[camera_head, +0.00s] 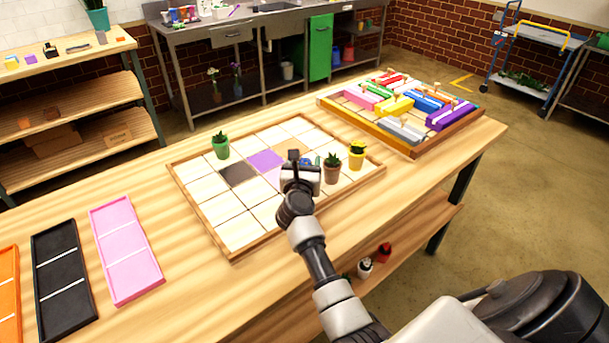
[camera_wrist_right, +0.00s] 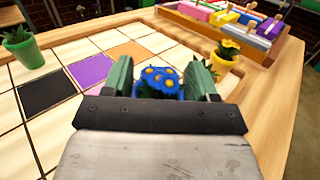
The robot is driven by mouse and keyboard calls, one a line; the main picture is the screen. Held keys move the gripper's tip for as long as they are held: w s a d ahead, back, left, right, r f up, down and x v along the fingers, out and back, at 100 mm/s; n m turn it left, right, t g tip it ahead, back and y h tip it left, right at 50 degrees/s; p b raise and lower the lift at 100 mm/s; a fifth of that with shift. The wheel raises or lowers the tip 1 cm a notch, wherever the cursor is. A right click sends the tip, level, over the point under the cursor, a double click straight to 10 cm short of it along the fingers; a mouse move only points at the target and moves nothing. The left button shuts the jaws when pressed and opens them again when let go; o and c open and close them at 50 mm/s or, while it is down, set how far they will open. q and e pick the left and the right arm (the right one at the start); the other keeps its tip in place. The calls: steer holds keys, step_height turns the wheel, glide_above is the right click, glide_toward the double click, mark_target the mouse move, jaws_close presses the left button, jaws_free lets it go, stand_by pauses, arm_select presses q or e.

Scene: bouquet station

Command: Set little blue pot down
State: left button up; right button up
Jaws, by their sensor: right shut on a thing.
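The little blue pot shows in the right wrist view as blue flowers with yellow centres (camera_wrist_right: 160,78) between my green fingertips. Its lower part is hidden by the gripper body. In the head view only a bit of blue shows behind my right gripper (camera_head: 302,165), which is shut on the pot over the right part of the tiled tray (camera_head: 240,247). I cannot tell whether the pot touches a tile. A purple tile (camera_head: 265,160) and a dark tile (camera_head: 238,174) lie to the left of the gripper. My left gripper is not in view.
A green pot (camera_head: 221,150) stands on the tray's far left. A brown pot (camera_head: 332,173) and a yellow pot (camera_head: 357,160) stand close to the right of my gripper. A crate (camera_head: 413,151) of coloured blocks is behind right. Pink (camera_head: 125,245) and black (camera_head: 61,270) trays lie left.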

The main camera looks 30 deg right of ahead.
steer(key=shift+f, duration=1.45)
steer(key=shift+f+b, duration=0.2)
steer(key=shift+b, duration=0.2)
steer(key=o, duration=1.1)
